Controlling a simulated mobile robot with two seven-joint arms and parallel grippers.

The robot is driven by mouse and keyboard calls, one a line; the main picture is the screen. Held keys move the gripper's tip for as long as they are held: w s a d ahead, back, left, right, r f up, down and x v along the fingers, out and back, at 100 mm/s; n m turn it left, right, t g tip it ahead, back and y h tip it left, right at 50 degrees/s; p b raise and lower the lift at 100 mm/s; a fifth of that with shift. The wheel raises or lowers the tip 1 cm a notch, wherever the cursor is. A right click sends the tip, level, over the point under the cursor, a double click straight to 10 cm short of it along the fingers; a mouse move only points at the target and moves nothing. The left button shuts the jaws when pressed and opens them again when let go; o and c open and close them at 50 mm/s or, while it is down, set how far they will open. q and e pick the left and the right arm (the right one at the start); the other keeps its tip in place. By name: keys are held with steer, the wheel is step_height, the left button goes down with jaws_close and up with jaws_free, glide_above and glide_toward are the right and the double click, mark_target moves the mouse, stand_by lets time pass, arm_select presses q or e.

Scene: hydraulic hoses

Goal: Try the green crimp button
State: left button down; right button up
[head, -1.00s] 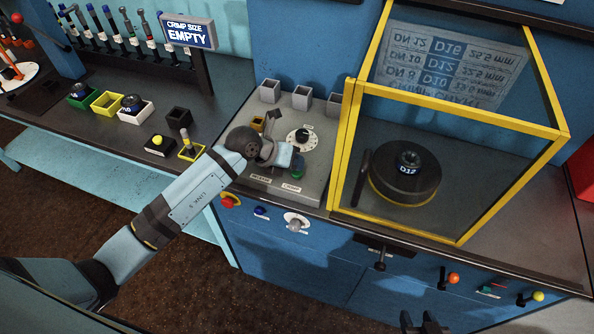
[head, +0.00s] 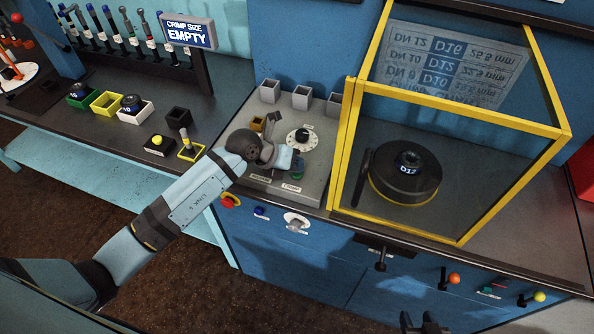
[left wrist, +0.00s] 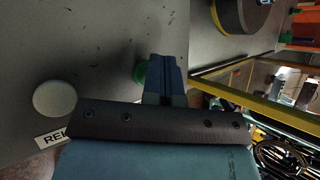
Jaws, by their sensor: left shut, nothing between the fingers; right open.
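The green crimp button (head: 298,174) is on the grey control panel (head: 318,193), above the label reading CRIMP. My left gripper (head: 291,160) is shut and empty, right over the button, and hides part of it. In the left wrist view the shut fingers (left wrist: 165,76) overlap the green button (left wrist: 139,72), whose left edge shows beside them. I cannot tell whether the fingertips touch it. My right gripper (head: 424,324) shows only as dark tips at the bottom edge and is open, far from the panel.
A white dial (head: 301,138) sits behind the gripper. A pale round button (left wrist: 54,98) lies left of the fingers. A yellow-framed clear guard (head: 455,119) encloses the black crimp head (head: 404,178) marked D12.

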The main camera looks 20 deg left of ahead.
arm_select(q)
steer(key=shift+r+p, duration=0.8)
steer(key=shift+r, duration=0.05)
steer(key=shift+r, duration=0.1)
step_height(320, 180, up, 5)
steer(key=p, duration=0.4)
stand_by(0.6)
